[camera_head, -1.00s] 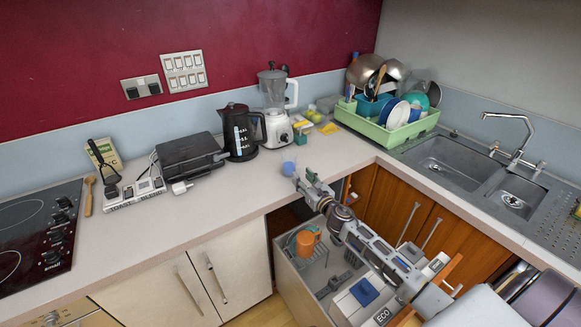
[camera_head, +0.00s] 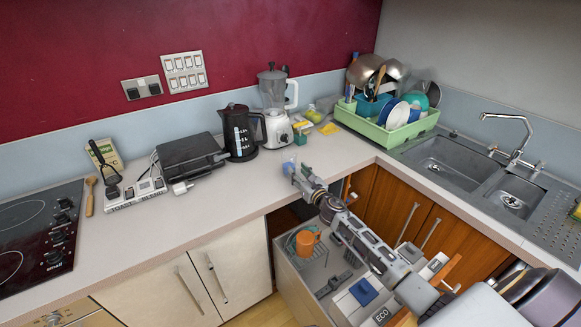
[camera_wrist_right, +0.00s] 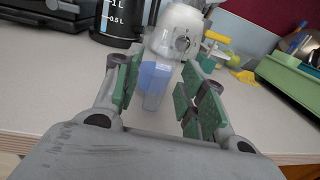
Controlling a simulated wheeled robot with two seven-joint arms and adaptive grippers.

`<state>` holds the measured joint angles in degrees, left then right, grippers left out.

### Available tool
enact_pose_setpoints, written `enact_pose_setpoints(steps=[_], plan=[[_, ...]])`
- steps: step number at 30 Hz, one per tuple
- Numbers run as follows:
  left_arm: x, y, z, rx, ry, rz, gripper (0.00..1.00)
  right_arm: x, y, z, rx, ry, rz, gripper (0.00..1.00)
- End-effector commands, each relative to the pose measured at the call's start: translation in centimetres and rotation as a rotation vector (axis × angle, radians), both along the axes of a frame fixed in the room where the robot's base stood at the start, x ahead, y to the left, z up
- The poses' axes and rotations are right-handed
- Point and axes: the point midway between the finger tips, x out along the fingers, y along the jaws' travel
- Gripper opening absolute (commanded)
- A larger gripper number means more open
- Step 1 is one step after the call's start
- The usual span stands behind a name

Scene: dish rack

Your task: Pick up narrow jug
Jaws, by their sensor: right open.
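A small blue, partly see-through vessel, which looks like the narrow jug (camera_wrist_right: 154,84), stands on the counter in front of the white blender in the right wrist view. In the head view the jug (camera_head: 288,167) is a small blue shape, partly covered by my right gripper (camera_head: 296,172). In the right wrist view the two green-padded fingers of my right gripper (camera_wrist_right: 158,92) are apart, with the jug showing between them. I cannot tell how deep between the fingers it is. My left gripper is not in view.
The black kettle (camera_head: 239,132) and white blender (camera_head: 276,128) stand behind the jug. A green dish rack (camera_head: 398,133) is at the right, beside the sink (camera_head: 450,158). Below the counter, an open drawer holds an orange mug (camera_head: 307,242).

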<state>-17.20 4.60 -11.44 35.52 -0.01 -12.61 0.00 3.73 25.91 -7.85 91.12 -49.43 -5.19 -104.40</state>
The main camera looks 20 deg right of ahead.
Motion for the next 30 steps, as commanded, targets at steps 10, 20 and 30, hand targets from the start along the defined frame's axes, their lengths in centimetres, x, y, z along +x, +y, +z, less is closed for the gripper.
enact_pose_setpoints(steps=[10, 20, 30], plan=[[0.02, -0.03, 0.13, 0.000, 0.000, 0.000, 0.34, 1.18, 0.08, 0.01, -0.001, 0.000, 0.001, 0.41], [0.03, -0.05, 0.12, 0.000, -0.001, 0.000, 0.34, 1.15, 0.07, 0.01, -0.001, 0.000, 0.001, 0.41], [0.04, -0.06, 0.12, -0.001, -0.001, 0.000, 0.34, 1.14, 0.07, 0.01, -0.001, 0.000, 0.000, 0.05]])
